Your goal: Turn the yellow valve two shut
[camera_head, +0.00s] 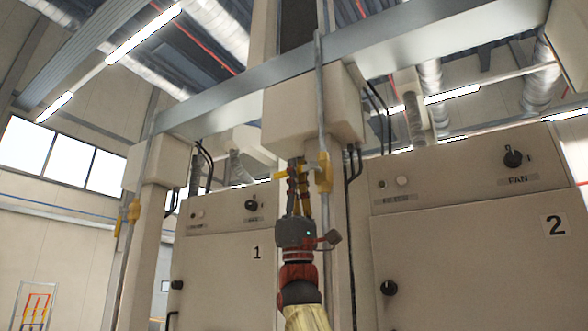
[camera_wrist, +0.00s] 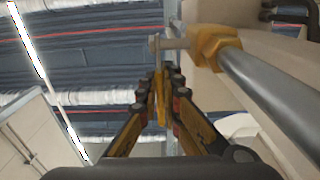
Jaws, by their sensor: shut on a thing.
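A yellow valve (camera_head: 323,172) sits on a vertical grey pipe left of cabinet 2. Its yellow body (camera_wrist: 214,46) and pale stem show at the upper right in the wrist view. Its yellow handle (camera_head: 281,176) sticks out to the left, across the pipe's line, in the head view. My gripper (camera_head: 298,168) reaches up from below, left of the pipe. In the wrist view my gripper (camera_wrist: 162,85) has its fingers closed around the handle (camera_wrist: 160,100), which lies between them. The fingers partly hide the handle.
Cabinet 1 (camera_head: 226,270) stands left and cabinet 2 (camera_head: 470,250) right, both with knobs on the front. Another yellow valve (camera_head: 133,211) is on a pipe at the left. A box housing (camera_head: 300,112) and a horizontal grey beam (camera_head: 230,92) hang above my gripper. Black cables run beside the pipe.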

